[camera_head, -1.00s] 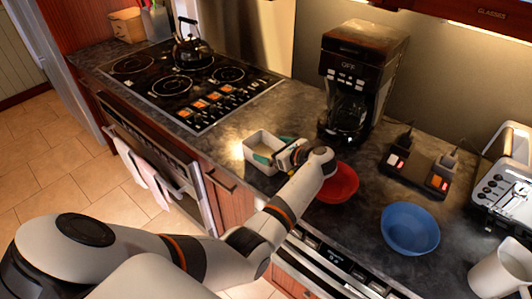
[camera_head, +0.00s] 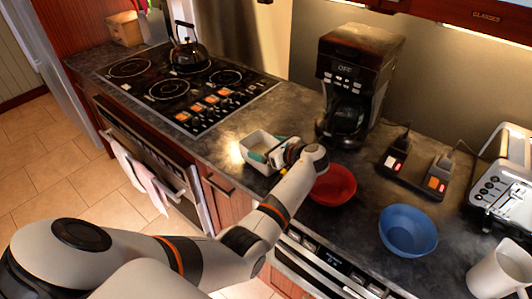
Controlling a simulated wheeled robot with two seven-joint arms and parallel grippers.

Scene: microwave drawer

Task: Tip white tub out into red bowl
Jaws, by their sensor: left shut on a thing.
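The white tub (camera_head: 254,143) is a small square container near the counter's front edge, left of the red bowl. Something teal shows inside it. My left gripper (camera_head: 277,154) is at the tub's right side, shut on its wall; the fingertips are partly hidden. The tub looks upright, and I cannot tell whether it touches the counter. The red bowl (camera_head: 335,187) sits on the counter just right of my left wrist, which hides part of its rim. My right gripper is not in view.
A blue bowl (camera_head: 407,230) stands to the right of the red bowl. The coffee maker (camera_head: 355,85) is behind, the stove with a kettle (camera_head: 189,54) to the left. A black stand (camera_head: 415,172), toaster (camera_head: 505,185) and white mug (camera_head: 500,272) are at right.

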